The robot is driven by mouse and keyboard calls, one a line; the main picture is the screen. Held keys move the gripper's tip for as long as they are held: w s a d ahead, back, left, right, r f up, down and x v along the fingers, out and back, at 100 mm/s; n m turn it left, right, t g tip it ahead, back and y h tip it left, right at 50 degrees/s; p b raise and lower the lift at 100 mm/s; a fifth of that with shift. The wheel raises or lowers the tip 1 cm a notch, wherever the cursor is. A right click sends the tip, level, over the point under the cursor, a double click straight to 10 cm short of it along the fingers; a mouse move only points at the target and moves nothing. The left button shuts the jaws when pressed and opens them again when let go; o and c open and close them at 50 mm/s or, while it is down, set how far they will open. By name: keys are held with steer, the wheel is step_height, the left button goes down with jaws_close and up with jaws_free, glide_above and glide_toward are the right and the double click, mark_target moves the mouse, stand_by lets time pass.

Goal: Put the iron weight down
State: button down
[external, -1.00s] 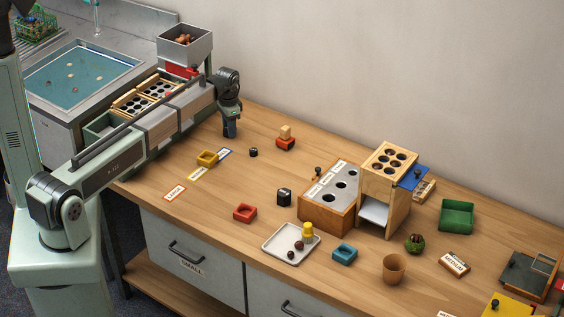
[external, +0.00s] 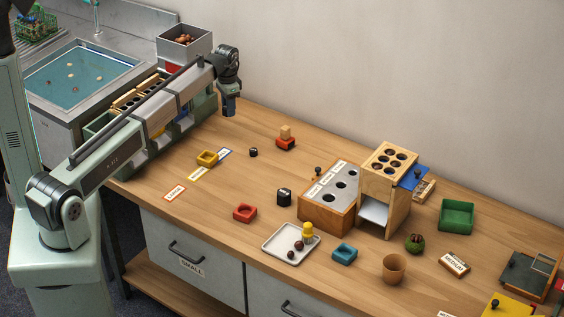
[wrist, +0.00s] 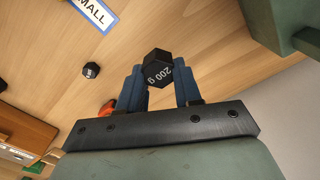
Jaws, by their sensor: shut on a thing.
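My gripper (external: 229,110) is above the left back part of the wooden table (external: 330,160). In the wrist view my gripper (wrist: 160,88) is shut on a black hexagonal iron weight (wrist: 157,68) marked 200 g, held between the blue fingers. The weight cannot be made out in the external view. A small black weight (external: 253,152) stands on the table right of and below my gripper in the picture; it also shows in the wrist view (wrist: 91,70). A larger black weight (external: 284,197) stands nearer the wooden sorting block.
A red block (external: 285,143) stands right of my gripper. The wooden block with holes (external: 322,212) is further right.

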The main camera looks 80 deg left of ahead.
steer(key=shift+w+d+r, duration=0.2)
steer(key=shift+d+r, duration=0.05)
steer(key=shift+r, duration=0.15)
steer(key=w+d+m, duration=0.2)
steer(key=w+d, duration=0.7)
steer(key=d, duration=0.1)
steer(key=n, duration=0.2)
glide_above(285, 167)
steer(key=shift+f, duration=4.65)
steer(key=shift+f, duration=0.1)
steer(key=c, duration=0.8)
jaws_free()
